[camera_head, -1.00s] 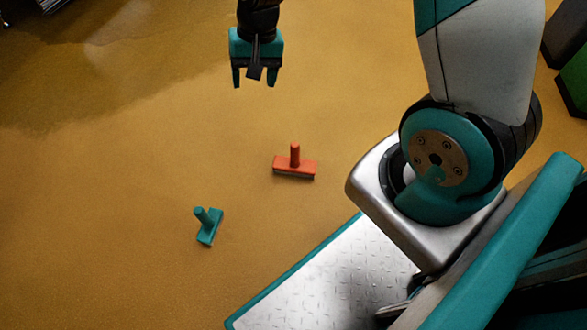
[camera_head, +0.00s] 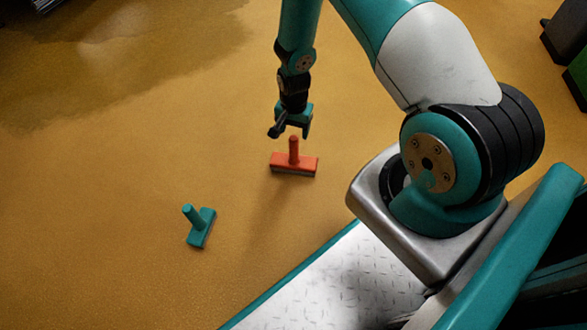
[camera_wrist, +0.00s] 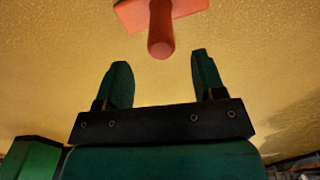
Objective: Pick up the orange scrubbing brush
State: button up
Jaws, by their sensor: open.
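The orange scrubbing brush (camera_head: 293,164) stands on the yellow-brown floor in the head view, its block flat and its handle pointing up. In the wrist view, the brush (camera_wrist: 160,30) is at the top middle, with its handle end toward me. My gripper (camera_head: 291,134) is just above and behind the brush in the head view. In the wrist view, the two fingers of my gripper (camera_wrist: 160,80) are apart, with empty space between them. The handle end lies beyond the fingertips, roughly in line with the gap. I cannot tell the exact distance.
A teal brush (camera_head: 201,227) stands on the floor to the lower left of the orange one, clear of it. Dark and green boxes (camera_head: 577,78) stand at the right edge. The floor around both brushes is otherwise free.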

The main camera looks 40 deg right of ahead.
aim_at(294, 137)
notch_tip(294, 137, down, 7)
jog(key=b, duration=0.5)
jog(key=shift+d+r, duration=0.1)
jog(key=shift+r, duration=0.05)
jog(key=shift+c, duration=0.2)
jog(key=c, duration=1)
